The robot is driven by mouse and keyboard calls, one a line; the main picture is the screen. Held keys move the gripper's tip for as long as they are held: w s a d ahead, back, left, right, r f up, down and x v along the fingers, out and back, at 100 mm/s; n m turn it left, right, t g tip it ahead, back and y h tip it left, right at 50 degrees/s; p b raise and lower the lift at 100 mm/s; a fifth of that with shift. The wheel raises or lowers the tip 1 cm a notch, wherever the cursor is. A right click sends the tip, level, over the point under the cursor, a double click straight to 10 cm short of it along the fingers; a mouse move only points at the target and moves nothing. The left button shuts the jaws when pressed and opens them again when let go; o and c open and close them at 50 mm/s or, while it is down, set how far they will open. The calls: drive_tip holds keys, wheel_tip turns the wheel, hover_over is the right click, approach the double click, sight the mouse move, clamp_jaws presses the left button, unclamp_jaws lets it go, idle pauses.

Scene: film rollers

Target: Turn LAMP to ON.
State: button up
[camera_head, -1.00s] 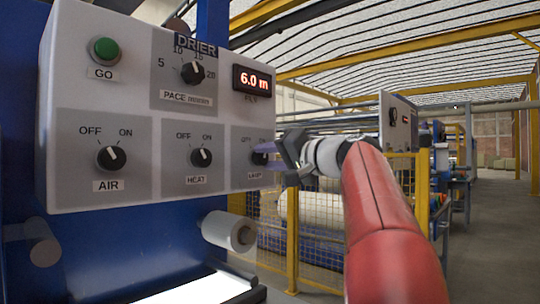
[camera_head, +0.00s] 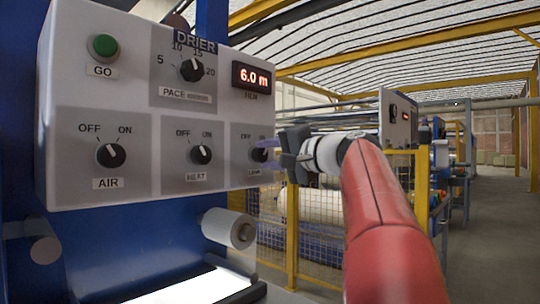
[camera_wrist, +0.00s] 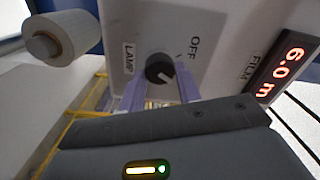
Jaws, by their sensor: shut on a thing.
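The LAMP knob (camera_head: 260,154) is a dark round dial at the lower right of the white DRIER panel (camera_head: 75,197). In the wrist view the black LAMP knob (camera_wrist: 157,66) shows its white mark pointing lower right, away from the OFF label (camera_wrist: 193,47) and towards the side my finger covers. The ON label is hidden there. My gripper (camera_head: 265,144) is at the knob, its purple fingers partly covering it in the head view. In the wrist view my gripper (camera_wrist: 160,86) has one finger on each side of the knob, shut on it.
The AIR knob (camera_head: 110,155), HEAT knob (camera_head: 201,154), PACE knob (camera_head: 192,70) and green GO button (camera_head: 103,46) share the panel. The FILM display (camera_head: 251,78) reads 6.0 m. A white roller (camera_head: 225,229) sticks out below. A yellow fence (camera_head: 292,235) stands at the right.

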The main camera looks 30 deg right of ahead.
drive_tip(key=o, duration=1)
drive_tip(key=shift+c, duration=0.2)
drive_tip(key=b+v, duration=0.1)
drive_tip(key=v, duration=0.7)
drive_tip(key=shift+w, duration=0.1)
